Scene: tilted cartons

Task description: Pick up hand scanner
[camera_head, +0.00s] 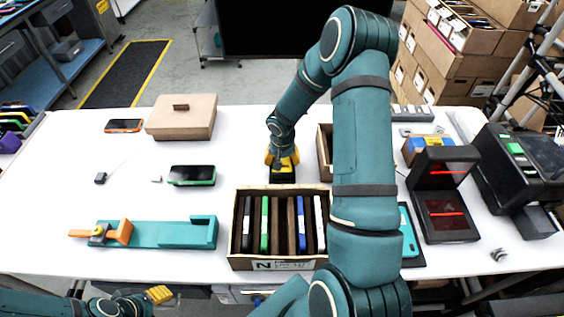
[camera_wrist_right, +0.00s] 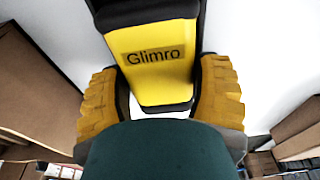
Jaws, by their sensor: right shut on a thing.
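The hand scanner, a yellow and black device marked "Glimro" (camera_wrist_right: 150,55), sits between the two yellow fingers of my right gripper (camera_wrist_right: 160,100) in the right wrist view. The fingers press on its two sides. In the head view my right gripper (camera_head: 282,159) reaches down at the table's middle, behind the box of upright devices. The scanner (camera_head: 283,176) shows there as a small black and yellow piece under the fingers. I cannot tell whether it touches the table. My left gripper (camera_head: 157,295) is low at the front left, off the table edge; its fingers are unclear.
A carton with several upright devices (camera_head: 275,264) stands in front of the scanner. Another carton (camera_head: 324,150) is close on its right, partly behind my arm. A green-edged phone (camera_head: 192,175) lies left, a closed box (camera_head: 181,117) behind. A black red-lit device (camera_head: 446,215) stands right.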

